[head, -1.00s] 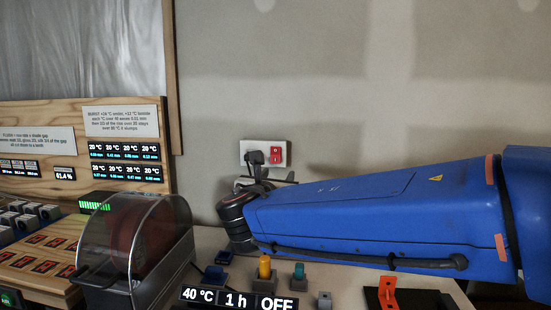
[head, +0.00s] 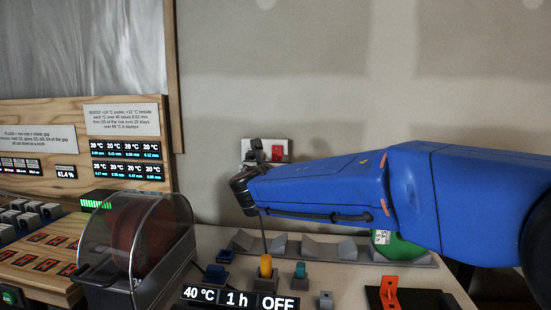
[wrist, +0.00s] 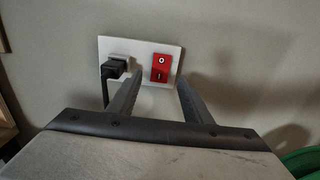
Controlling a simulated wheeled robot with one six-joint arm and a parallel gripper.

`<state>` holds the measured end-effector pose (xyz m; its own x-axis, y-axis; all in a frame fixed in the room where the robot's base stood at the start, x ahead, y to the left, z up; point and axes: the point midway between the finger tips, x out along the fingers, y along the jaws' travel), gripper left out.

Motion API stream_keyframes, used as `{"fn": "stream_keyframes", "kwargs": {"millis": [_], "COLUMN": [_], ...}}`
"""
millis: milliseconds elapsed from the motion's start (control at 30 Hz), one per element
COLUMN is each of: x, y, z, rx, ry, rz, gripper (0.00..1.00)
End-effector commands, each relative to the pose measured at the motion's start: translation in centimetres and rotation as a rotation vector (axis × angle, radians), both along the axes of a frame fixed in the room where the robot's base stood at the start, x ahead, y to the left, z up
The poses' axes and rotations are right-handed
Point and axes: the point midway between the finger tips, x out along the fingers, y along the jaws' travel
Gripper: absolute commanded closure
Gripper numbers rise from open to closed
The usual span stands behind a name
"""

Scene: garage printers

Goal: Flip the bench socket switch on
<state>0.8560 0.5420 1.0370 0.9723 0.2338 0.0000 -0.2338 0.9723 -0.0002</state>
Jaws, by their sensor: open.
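The bench socket is a white plate (head: 289,146) on the back wall, with a red rocker switch (head: 277,154) on its right side. In the wrist view the whole plate (wrist: 147,48) shows, with the red switch (wrist: 161,68) marked by a circle above and a bar below. A black plug (wrist: 116,68) sits in its left half, its cable hanging down. My gripper (wrist: 160,76) is open and empty, its fingers pointing at the plate, one either side of the switch's lower part in the picture. Contact cannot be told.
Below my arm, a grey rack (head: 318,249) and a green round object (head: 398,248) stand on the bench. A clear-covered spool box (head: 137,250) is at left. Yellow (head: 265,266) and teal (head: 300,270) knobs and an orange bracket (head: 389,292) stand in front.

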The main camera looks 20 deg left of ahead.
Motion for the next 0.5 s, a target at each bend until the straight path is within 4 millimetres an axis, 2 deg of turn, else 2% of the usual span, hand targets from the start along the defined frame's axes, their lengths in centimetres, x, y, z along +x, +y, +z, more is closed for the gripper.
{"fn": "stream_keyframes", "kwargs": {"millis": [100, 200, 500], "x": [2.0, 3.1, 4.5], "y": [0.4, 0.7, 1.0], "z": [-0.1, 0.0, 0.0], "rx": [-0.001, 0.000, 0.000], "ry": [0.000, 0.000, 0.000], "rz": [-0.001, -0.001, 0.000], "gripper": [0.55, 0.55, 0.55]}}
